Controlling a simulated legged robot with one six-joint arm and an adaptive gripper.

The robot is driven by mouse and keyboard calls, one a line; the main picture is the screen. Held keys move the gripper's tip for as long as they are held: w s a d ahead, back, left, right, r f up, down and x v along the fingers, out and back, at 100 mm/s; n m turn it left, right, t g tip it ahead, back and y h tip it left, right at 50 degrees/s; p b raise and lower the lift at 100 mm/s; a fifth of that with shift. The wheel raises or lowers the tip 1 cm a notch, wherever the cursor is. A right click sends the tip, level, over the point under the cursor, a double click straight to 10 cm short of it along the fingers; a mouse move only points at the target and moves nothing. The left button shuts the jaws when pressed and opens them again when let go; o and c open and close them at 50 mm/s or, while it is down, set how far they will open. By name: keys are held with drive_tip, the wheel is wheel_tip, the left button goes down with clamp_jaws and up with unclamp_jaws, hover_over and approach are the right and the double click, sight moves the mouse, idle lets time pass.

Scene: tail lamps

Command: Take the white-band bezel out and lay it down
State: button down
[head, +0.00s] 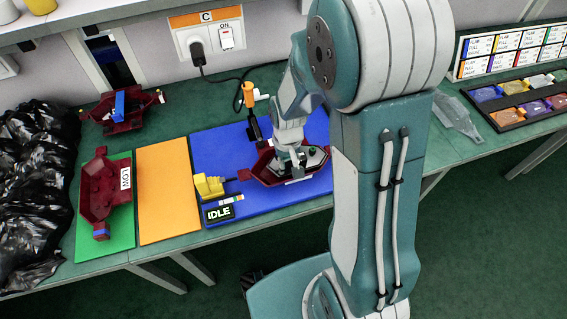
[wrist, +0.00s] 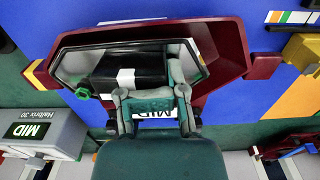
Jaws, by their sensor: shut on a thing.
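A dark red lamp housing (head: 262,163) lies on the blue mat (head: 225,150). In the wrist view the housing (wrist: 228,48) is open toward me and carries a MID label. The white-band bezel (wrist: 105,72), black with a white stripe, sits within the housing's outline beside a green knob (wrist: 82,93). My gripper (wrist: 150,93) is shut on the bezel, its fingers at the bezel's near side. In the head view my gripper (head: 293,155) is down at the housing, and my arm partly hides that area. I cannot tell whether the bezel is lifted clear.
A yellow block (head: 209,186) and an IDLE display (head: 219,212) stand on the blue mat's left part. The orange mat (head: 168,190) is bare. A housing marked LOW (head: 103,190) is on the green mat (head: 88,240). A tray of coloured lenses (head: 510,120) lies right.

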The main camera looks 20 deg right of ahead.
drive_tip(key=shift+d+r, duration=0.25)
drive_tip(key=shift+r, duration=0.05)
drive_tip(key=shift+d+r, duration=0.1)
drive_tip(key=shift+r, duration=1.15)
drive_tip(key=shift+a+r, duration=0.2)
drive_tip(key=shift+r, duration=0.2)
drive_tip(key=shift+c, duration=2)
unclamp_jaws()
